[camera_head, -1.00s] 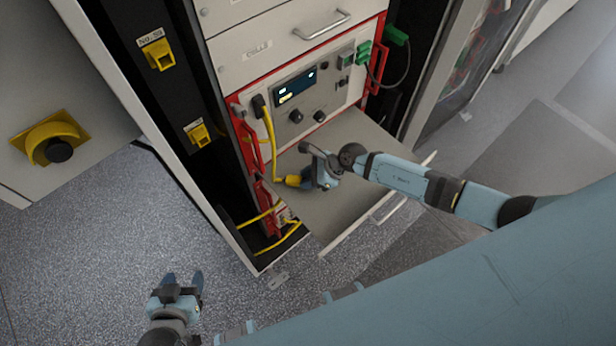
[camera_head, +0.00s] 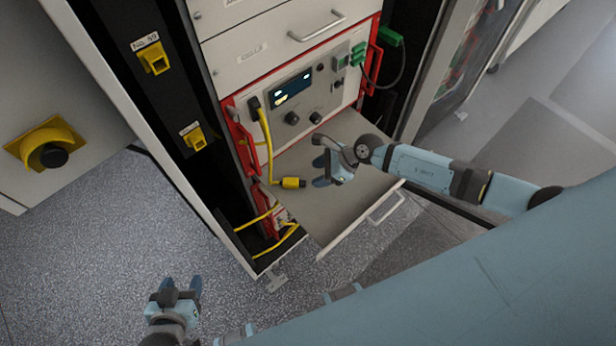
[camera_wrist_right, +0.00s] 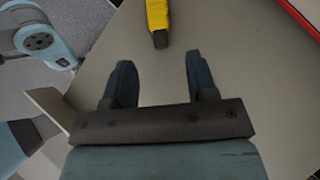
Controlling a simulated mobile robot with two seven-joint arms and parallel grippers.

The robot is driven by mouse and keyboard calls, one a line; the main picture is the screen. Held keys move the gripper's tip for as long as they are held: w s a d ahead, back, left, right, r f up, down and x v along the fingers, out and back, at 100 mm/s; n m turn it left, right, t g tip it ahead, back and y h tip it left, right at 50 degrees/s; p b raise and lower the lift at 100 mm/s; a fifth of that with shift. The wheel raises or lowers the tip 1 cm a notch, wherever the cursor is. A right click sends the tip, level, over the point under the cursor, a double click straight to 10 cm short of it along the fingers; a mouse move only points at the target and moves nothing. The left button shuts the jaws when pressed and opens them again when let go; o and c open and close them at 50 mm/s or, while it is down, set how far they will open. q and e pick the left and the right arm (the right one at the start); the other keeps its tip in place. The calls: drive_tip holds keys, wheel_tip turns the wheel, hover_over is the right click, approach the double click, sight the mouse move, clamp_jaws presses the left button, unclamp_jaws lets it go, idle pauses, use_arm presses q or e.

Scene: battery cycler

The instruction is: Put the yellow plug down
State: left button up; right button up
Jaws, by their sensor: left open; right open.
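The yellow plug (camera_head: 293,183) lies on the grey pull-out shelf (camera_head: 345,185), near its left side, with its yellow cable running up to the instrument panel. It also shows in the right wrist view (camera_wrist_right: 158,20), at the top, beyond the fingertips. My right gripper (camera_head: 322,170) is open and empty over the shelf, just right of the plug and apart from it. In the right wrist view its two fingers (camera_wrist_right: 158,72) are spread with only bare shelf between them. My left gripper (camera_head: 182,284) is open and empty above the floor at the lower left.
The instrument panel (camera_head: 296,98) with red handles stands behind the shelf. Green connectors (camera_head: 390,37) are at its upper right. Yellow sockets (camera_head: 154,58) sit on the black rack post at left. Yellow cables (camera_head: 268,232) hang below the shelf's left edge. The shelf's right part is clear.

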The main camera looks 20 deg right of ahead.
drive_tip(key=v, duration=0.5)
drive_tip(key=s+a+r+m+t+y, duration=0.2)
drive_tip(key=a+r+m+t, duration=0.25)
drive_tip(key=m, duration=0.65)
drive_tip(key=s+a+r+m+t+y, duration=0.1)
drive_tip(key=s+a+r+m+t, duration=0.3)
drive_tip(key=m, duration=0.7)
drive_tip(key=s+d+f+m+h, duration=0.1)
drive_tip(key=s+f+m+h, duration=0.1)
drive_tip(key=m, duration=0.6)
drive_tip(key=s+d+f+m+h, duration=0.1)
drive_tip(key=s+f+m+h, duration=0.2)
drive_tip(key=m, duration=0.5)
drive_tip(key=s+d+f+m+g+h, duration=0.1)
drive_tip(key=s+f+m+h, duration=0.1)
drive_tip(key=s+m, duration=0.3)
drive_tip(key=shift+d+f+m+h, duration=0.2)
drive_tip(key=shift+f+m, duration=0.15)
drive_tip(key=shift+m, duration=0.5)
drive_tip(key=shift+d+f+m+h, duration=0.2)
drive_tip(key=shift+f+m, duration=0.15)
drive_tip(key=shift+m, duration=0.5)
wheel_tip(320, 180, up, 8)
drive_tip(key=p, duration=0.8)
drive_tip(key=shift+d, duration=0.2)
